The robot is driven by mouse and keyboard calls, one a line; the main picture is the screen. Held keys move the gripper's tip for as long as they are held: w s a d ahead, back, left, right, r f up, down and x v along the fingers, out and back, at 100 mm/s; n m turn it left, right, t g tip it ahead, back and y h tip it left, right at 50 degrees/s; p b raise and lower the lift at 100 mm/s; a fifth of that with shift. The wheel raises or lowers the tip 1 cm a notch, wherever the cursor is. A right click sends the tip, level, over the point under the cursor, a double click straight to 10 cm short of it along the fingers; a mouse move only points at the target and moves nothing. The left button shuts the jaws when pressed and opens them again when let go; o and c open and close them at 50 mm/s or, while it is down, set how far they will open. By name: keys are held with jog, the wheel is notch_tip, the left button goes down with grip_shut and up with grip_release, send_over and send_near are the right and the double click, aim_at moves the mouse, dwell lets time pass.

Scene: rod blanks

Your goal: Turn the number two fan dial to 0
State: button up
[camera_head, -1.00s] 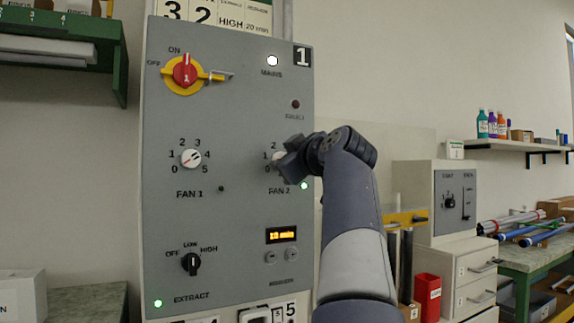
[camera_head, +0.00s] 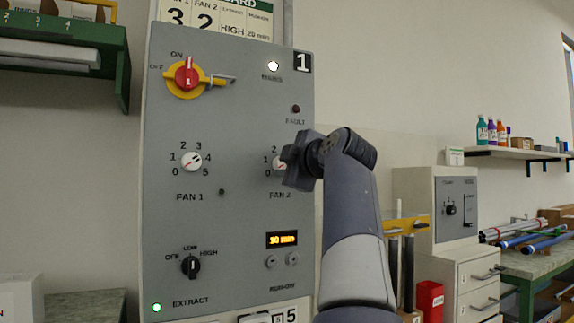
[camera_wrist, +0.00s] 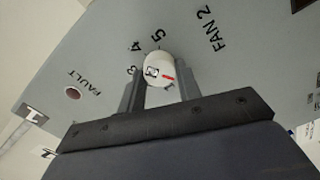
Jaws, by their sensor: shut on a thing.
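The fan 2 dial (camera_head: 278,163) is a small white round knob with a red line, on the grey control panel. My gripper (camera_wrist: 160,88) is shut on it, one finger on each side, as the wrist view shows the dial (camera_wrist: 156,68) between them. The red line points right and slightly down in the wrist view, toward the 0 side of the scale. In the head view it slants down-left, near the 0. My gripper hides the higher numbers there. The wrist view shows 3, 4 and 5; the lower digits are hidden.
The panel (camera_head: 225,115) also carries the fan 1 dial (camera_head: 191,161), a red and yellow mains switch (camera_head: 186,78), a black extract knob (camera_head: 191,266) and an orange display (camera_head: 282,240). A card above it is partly cut off. A cabinet (camera_head: 455,215) stands at the right.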

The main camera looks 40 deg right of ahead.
jog(key=shift+f, duration=0.1)
jog(key=o, duration=1)
jog(key=shift+c, duration=0.2)
jog(key=v, duration=1)
jog(key=shift+s+b, duration=0.4)
jog(key=shift+b, duration=0.05)
jog(key=shift+w, duration=0.15)
jog(key=p+x, duration=0.1)
jog(key=x, duration=0.9)
jog(key=shift+w, duration=0.25)
